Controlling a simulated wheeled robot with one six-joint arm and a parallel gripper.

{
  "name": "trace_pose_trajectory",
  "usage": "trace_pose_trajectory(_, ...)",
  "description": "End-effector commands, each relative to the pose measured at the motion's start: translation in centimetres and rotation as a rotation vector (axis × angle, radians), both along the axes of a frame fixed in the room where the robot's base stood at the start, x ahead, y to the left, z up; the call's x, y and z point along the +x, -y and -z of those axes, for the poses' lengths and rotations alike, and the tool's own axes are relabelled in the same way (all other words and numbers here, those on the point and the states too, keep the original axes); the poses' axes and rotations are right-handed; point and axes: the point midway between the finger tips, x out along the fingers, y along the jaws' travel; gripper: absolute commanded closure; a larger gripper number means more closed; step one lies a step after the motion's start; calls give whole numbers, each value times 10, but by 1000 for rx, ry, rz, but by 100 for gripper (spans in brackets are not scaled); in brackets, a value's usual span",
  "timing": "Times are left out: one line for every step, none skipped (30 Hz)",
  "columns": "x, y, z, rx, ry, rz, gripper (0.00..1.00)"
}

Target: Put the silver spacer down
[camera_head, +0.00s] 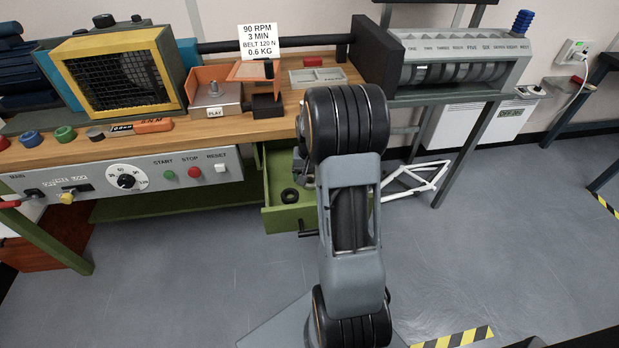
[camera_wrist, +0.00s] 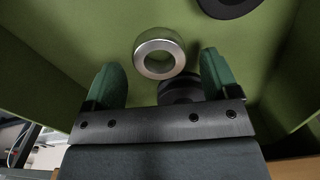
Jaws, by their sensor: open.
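The silver spacer (camera_wrist: 145,50), a shiny metal ring, is inside the green drawer (camera_wrist: 80,35) in the wrist view. My gripper (camera_wrist: 162,62) is open, with one green finger on each side of the spacer and a visible gap to both. In the head view my arm covers the gripper and the spacer. The open drawer also shows in the head view (camera_head: 279,217), beneath the bench.
A black ring (camera_wrist: 180,90) lies just below the spacer in the wrist view. Another dark round piece (camera_wrist: 228,6) is at the top edge. The head view shows a black ring (camera_head: 289,194) in the drawer. A white frame (camera_head: 415,178) stands right of my arm.

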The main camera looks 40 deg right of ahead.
Motion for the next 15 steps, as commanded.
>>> trace_pose_trajectory(1, 0, -12, -2, 4, 0, 19)
trace_pose_trajectory(1, 0, -18, -2, 5, 0, 19)
trace_pose_trajectory(1, 0, -26, -2, 5, 0, 19)
trace_pose_trajectory(1, 0, -32, -3, 5, 0, 19)
trace_pose_trajectory(1, 0, -38, -2, 5, 0, 19)
trace_pose_trajectory(1, 0, -46, -2, 5, 0, 19)
trace_pose_trajectory(0, 0, -52, -2, 4, 0, 19)
trace_pose_trajectory(1, 0, -57, -2, 5, 0, 19)
trace_pose_trajectory(1, 0, -65, -2, 4, 0, 19)
trace_pose_trajectory(1, 0, -70, -2, 5, 0, 19)
trace_pose_trajectory(1, 0, -74, -2, 4, 0, 19)
trace_pose_trajectory(0, 0, -81, -2, 4, 0, 19)
trace_pose_trajectory(0, 0, -85, -2, 4, 0, 19)
trace_pose_trajectory(0, 0, -88, -1, 3, 0, 19)
trace_pose_trajectory(0, 0, -93, -1, 2, 0, 19)
